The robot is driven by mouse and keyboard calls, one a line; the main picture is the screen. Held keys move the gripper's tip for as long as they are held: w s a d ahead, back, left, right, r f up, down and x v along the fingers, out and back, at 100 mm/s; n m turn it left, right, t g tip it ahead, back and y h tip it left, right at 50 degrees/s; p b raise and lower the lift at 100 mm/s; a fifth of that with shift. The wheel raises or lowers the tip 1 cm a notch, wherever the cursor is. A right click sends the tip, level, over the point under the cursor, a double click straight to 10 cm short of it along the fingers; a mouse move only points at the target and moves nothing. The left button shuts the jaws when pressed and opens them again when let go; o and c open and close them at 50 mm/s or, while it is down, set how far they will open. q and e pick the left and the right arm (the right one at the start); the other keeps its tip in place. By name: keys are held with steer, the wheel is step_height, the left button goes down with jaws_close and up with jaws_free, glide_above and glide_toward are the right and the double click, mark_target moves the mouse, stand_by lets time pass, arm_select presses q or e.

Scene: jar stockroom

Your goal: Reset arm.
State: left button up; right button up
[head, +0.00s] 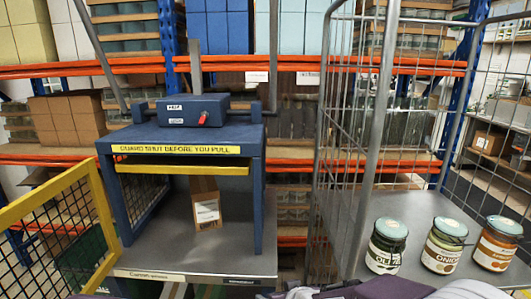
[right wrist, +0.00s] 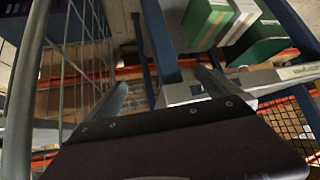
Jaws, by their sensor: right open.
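My right gripper (right wrist: 165,90) shows in the right wrist view, its two grey fingers spread wide apart with nothing between them. Beyond it lie a blue frame and the pale edge of a bench. In the head view only parts of my own arms show along the bottom edge, and neither gripper can be made out there. My left gripper is not in view.
A blue guarded press (head: 190,125) stands on a grey bench (head: 200,262), with a cardboard carton (head: 206,205) under it. A yellow mesh gate (head: 60,225) swings out at left. A wire cage trolley (head: 365,150) holds labelled jars (head: 387,245) at right.

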steer(key=s+d+f+m+g+h+b, duration=0.1)
steer(key=s+d+f+g+b, duration=0.1)
steer(key=s+d+f+g, duration=0.35)
steer(key=s+d+f+m+g+h+b, duration=0.2)
steer(key=s+d+f, duration=0.5)
steer(key=s, duration=0.4)
step_height(320, 180, up, 28)
steer(key=d+p, duration=0.1)
steer(key=p, duration=2.6)
steer(key=shift+s, duration=0.3)
